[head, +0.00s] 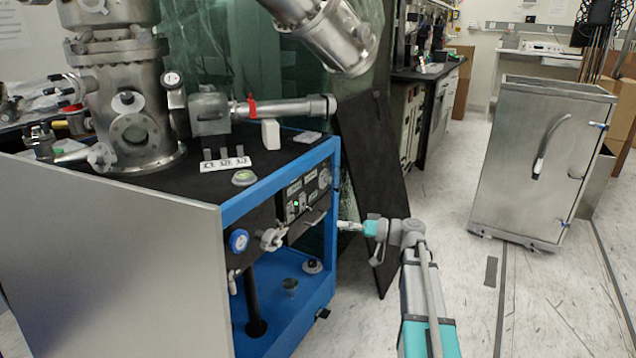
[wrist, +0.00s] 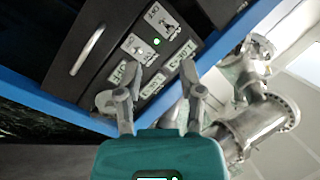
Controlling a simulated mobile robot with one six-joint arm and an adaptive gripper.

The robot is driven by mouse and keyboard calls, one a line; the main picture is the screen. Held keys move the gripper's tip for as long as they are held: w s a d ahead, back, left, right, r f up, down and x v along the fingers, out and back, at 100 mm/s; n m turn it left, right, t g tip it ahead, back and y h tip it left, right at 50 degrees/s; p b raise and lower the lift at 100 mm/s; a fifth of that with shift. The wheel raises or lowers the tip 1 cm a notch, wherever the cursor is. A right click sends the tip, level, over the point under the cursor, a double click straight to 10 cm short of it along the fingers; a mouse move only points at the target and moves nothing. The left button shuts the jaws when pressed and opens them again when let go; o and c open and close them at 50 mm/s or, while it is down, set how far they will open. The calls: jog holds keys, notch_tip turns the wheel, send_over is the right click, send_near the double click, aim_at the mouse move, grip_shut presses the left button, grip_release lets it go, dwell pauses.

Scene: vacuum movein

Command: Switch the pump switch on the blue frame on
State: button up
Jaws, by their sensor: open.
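The blue frame (head: 262,187) carries a black control panel (head: 307,190) with small light switch plates. In the wrist view, one switch plate (wrist: 140,48) and a second plate (wrist: 165,20) sit on the panel beside a lit green lamp (wrist: 156,41). Small labels (wrist: 154,85) lie nearer my fingers; I cannot read which switch is the pump switch. Switch positions are too small to tell. My gripper (head: 343,226) is just right of the panel in the head view. In the wrist view my gripper (wrist: 160,88) is open and empty, its fingertips near the labels.
A curved drawer handle (wrist: 87,50) is on the panel's drawer. A blue-faced gauge (head: 238,240) and a metal valve (head: 272,239) stick out left of the panel. A steel vacuum chamber (head: 130,110) stands on top. A dark board (head: 375,170) leans behind my arm.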

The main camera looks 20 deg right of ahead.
jog(key=s+a+r+m+g+h+p, duration=0.1)
jog(key=s+a+r+g+h+p, duration=0.6)
jog(key=p, duration=1.2)
jog(key=s+a+r+m+h+p, duration=0.1)
jog(key=s+a+r+h+p, duration=0.1)
jog(key=s+r+p, duration=0.3)
jog(key=s+a+r+m+g+h+p, duration=0.1)
jog(key=s+a+r+h+p, duration=0.2)
jog(key=r+p, duration=0.8)
jog(key=s+h+p, duration=0.1)
jog(key=s+p, duration=0.1)
jog(key=p, duration=0.4)
jog(key=shift+a+r+p, duration=0.15)
jog(key=shift+r+p, duration=0.15)
jog(key=shift+p, duration=0.05)
dwell(0.8)
dwell(0.4)
